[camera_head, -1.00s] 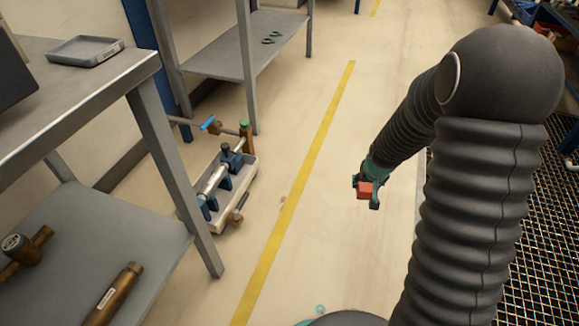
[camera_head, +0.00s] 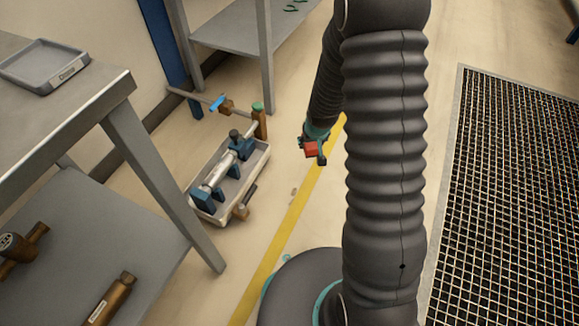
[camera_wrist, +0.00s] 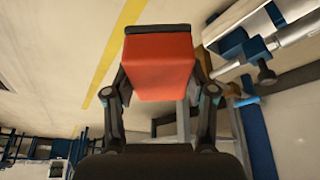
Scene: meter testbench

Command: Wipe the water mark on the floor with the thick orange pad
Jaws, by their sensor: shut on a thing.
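The thick orange pad (camera_head: 311,149) is a red-orange block with a dark edge, held in the air above the floor. It also shows large in the wrist view (camera_wrist: 160,72). My gripper (camera_head: 314,153) is shut on it, with one finger on each side. A small, faint greyish mark (camera_head: 293,191) lies on the floor beside the yellow line, right of the tray. It looks like the water mark, but it is too small to be sure. The pad is apart from it, above and slightly right in the head view.
A pale tray (camera_head: 262,163) with a pipe assembly stands on the floor left of the yellow line (camera_head: 262,277). A metal bench (camera_head: 125,90) is at left, a shelf (camera_head: 235,42) behind. A black grating (camera_head: 500,190) covers the right floor. My base fills the bottom middle.

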